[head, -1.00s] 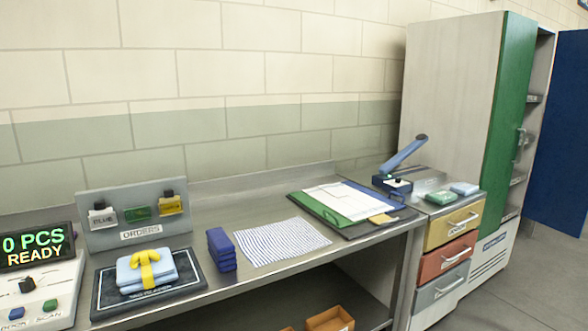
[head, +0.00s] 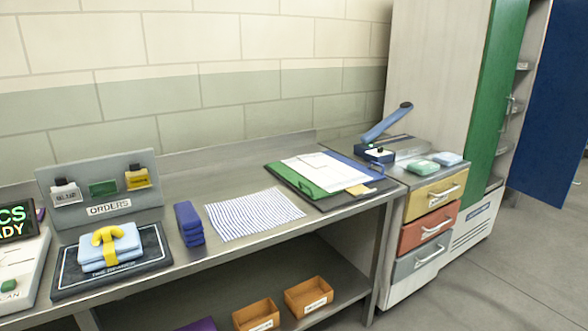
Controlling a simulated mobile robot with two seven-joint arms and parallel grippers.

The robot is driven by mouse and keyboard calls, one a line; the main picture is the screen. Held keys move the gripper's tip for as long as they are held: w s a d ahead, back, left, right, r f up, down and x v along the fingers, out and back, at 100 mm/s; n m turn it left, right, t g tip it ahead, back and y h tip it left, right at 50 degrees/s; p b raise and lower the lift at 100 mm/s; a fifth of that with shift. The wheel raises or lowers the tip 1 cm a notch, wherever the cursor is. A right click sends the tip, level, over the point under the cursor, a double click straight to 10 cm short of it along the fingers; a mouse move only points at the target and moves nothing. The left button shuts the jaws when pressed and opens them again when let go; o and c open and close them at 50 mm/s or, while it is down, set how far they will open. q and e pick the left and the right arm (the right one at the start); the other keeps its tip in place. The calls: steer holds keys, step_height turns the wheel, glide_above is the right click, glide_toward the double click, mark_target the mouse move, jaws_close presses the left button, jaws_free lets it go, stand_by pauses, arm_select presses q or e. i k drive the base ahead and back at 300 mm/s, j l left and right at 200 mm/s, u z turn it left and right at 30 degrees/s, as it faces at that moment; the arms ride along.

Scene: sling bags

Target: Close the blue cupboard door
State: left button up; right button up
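The blue cupboard door (head: 556,100) stands swung open at the far right of the head view, its upper part cut off by the frame's top. The cupboard (head: 431,78) is tall and pale, standing against the wall. Its green door (head: 497,95) stands at the front left and has a handle near its right edge. Between the two doors an opening shows pale inner shelves with small labels. Neither of my grippers is in view.
A steel workbench (head: 236,255) runs along the wall, with an orders rack, folded blue cloth, clipboard and striped sheet on it. A drawer unit (head: 430,220) with yellow, red and grey drawers stands between bench and cupboard. Grey floor (head: 510,275) is clear at the lower right.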

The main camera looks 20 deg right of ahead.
mark_target(552, 141)
steer(key=i+l+u, duration=0.1)
steer(key=i+l, duration=0.2)
steer(key=l, duration=1.45)
steer(key=i+l+u, duration=0.1)
steer(key=l, duration=1.65)
steer(key=i+l, duration=0.25)
steer(key=l, duration=1.5)
steer(key=i+l+u, duration=0.15)
steer(key=l, duration=1.6)
steer(key=i+l+u, duration=0.1)
steer(key=l, duration=1.7)
